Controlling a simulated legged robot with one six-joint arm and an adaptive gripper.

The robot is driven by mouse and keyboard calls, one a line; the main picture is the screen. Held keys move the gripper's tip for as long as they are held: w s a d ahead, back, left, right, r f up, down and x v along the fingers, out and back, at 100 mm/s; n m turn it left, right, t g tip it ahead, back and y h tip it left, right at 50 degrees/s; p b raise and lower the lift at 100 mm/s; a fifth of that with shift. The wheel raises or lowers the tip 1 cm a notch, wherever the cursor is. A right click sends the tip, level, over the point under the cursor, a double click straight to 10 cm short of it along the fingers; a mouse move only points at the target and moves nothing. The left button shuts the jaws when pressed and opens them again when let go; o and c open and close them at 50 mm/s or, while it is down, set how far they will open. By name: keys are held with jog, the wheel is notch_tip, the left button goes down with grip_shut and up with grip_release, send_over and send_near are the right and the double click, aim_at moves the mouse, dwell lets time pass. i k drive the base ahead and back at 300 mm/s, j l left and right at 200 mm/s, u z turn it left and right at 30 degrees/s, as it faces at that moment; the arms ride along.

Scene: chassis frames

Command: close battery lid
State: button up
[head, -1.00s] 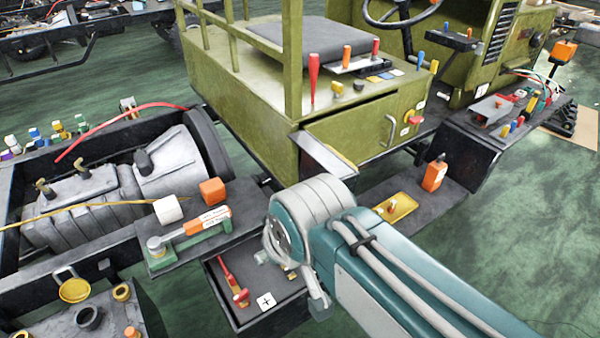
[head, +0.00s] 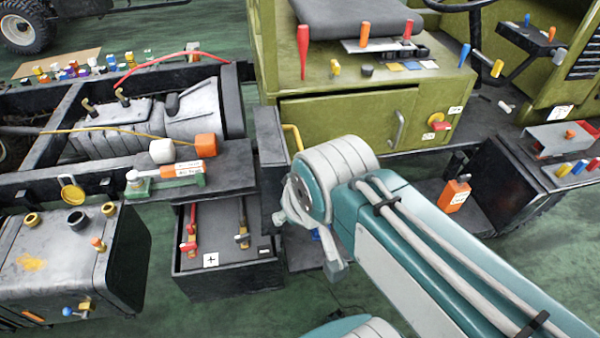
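The open battery box (head: 228,278) sits low on the chassis side, left of my arm. Its dark top shows a red terminal clamp (head: 190,235), a brass-coloured clamp (head: 242,236) and a white plus label. A dark upright panel (head: 270,165) with a yellow handle (head: 293,138) stands at the box's right rear; it looks like the raised lid. My arm reaches in from the lower right. Its rounded joint overlaps the space just right of the panel. I cannot make out my gripper; it seems hidden behind the arm.
A dark shelf (head: 235,165) with a green-and-orange lever and two small blocks lies above the box. A grey tank (head: 60,255) stands at left. The green cab with a closed door (head: 350,120) is behind. An orange box (head: 455,195) stands on the right step.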

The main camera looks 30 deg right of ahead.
aim_at(276, 162)
jog(key=k+l+u, duration=0.15)
jog(key=l, duration=0.2)
jog(key=k+l+u, duration=0.15)
jog(key=l, duration=0.25)
jog(key=k+l+u, duration=0.15)
jog(key=l, duration=0.2)
jog(key=i+l+u, duration=0.2)
jog(key=i+l, duration=0.2)
jog(key=l, duration=0.2)
